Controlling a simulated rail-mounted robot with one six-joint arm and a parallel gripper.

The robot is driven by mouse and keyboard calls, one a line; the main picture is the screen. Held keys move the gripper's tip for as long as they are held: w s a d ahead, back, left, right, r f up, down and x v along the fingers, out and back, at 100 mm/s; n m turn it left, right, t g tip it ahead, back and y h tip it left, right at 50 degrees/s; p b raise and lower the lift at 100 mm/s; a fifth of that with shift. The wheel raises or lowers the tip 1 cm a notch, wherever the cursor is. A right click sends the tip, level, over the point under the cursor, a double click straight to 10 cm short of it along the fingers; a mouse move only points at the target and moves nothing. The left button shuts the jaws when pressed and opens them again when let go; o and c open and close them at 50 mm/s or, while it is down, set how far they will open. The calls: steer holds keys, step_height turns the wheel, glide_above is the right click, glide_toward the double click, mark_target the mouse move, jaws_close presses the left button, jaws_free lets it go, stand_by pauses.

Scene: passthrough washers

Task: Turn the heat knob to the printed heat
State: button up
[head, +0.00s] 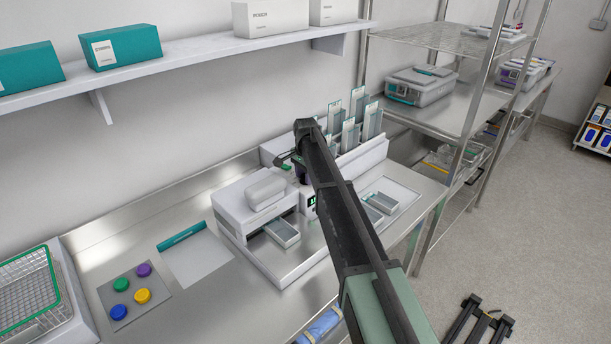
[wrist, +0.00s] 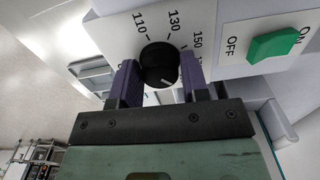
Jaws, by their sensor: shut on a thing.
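The black heat knob (wrist: 158,62) sits on a white panel in the wrist view, with printed marks 110, 130 and 150 around it and more partly hidden by my fingers. Its white pointer line is at the lower right of its face, below the 150 mark. My gripper (wrist: 160,80) has its two purple fingers on either side of the knob, shut on it. In the head view my gripper (head: 300,172) is at the white sealing machine (head: 240,215), mostly hidden by my arm. A sheet with a teal header (head: 196,262) lies on the bench; its print is unreadable.
A green switch (wrist: 278,45) marked OFF and ON is right of the knob. A small display (head: 311,201) glows green beside my arm. Clear pouches stand in a rack (head: 365,155) behind. Coloured caps (head: 138,290) and a wire basket (head: 30,290) are at left.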

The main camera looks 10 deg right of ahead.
steer(key=shift+m, duration=1.1)
steer(key=o, duration=0.9)
step_height(320, 180, up, 11)
steer(key=p, duration=1)
steer(key=shift+f+p, duration=0.1)
steer(key=shift+p, duration=0.3)
